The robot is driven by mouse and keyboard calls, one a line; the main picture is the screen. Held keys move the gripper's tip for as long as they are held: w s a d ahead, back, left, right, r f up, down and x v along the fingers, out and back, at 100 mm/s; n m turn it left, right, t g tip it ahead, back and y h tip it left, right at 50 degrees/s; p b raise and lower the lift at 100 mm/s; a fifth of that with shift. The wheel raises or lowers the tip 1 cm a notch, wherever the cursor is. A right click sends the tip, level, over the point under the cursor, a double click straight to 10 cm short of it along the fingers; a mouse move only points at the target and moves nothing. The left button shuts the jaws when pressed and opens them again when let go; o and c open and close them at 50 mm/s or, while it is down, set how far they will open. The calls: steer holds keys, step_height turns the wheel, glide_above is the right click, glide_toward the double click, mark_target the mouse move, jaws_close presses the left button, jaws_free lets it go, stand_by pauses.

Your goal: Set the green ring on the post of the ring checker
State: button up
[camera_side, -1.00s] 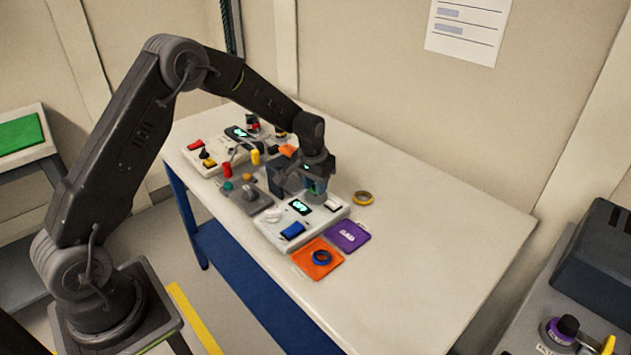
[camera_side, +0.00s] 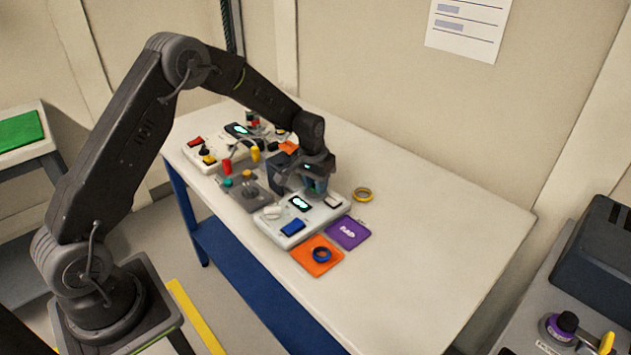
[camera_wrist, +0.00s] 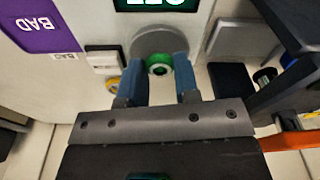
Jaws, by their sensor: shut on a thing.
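The green ring (camera_wrist: 159,58) is between the blue fingertips of my gripper (camera_wrist: 161,80) in the wrist view. My gripper is shut on it. A pale round tip, likely the post (camera_wrist: 159,69), shows in the middle of the ring. I cannot tell how far down the ring sits. Behind it is a round grey base (camera_wrist: 160,37) on the ring checker. In the side view the ring checker (camera_side: 272,228) is a white box with a lit display and a blue button. My gripper (camera_side: 312,186) is over its far end and mostly hides the ring and post.
A yellow ring (camera_side: 363,194) lies to the right. Other devices (camera_side: 215,150) crowd the left. The table's right side is clear.

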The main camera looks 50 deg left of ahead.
steer(key=shift+f, duration=0.25)
steer(key=o, duration=0.9)
steer(key=shift+o, duration=0.2)
step_height(320, 180, up, 14)
steer(key=s, duration=0.2)
steer(key=s+d+r+m+t, duration=0.1)
steer(key=s+d+r, duration=0.2)
steer(key=s+r, duration=0.25)
steer(key=s+d+r+t, duration=0.1)
steer(key=s+d+r, duration=0.2)
steer(key=s+r, duration=0.3)
steer(key=s+d+t, duration=0.1)
steer(key=s, duration=0.7)
steer(key=s+d+f+m+t, duration=0.1)
steer(key=s+d, duration=0.1)
steer(key=s, duration=0.7)
steer(key=shift+s+d+f, duration=0.2)
steer(key=shift+s+f, duration=0.1)
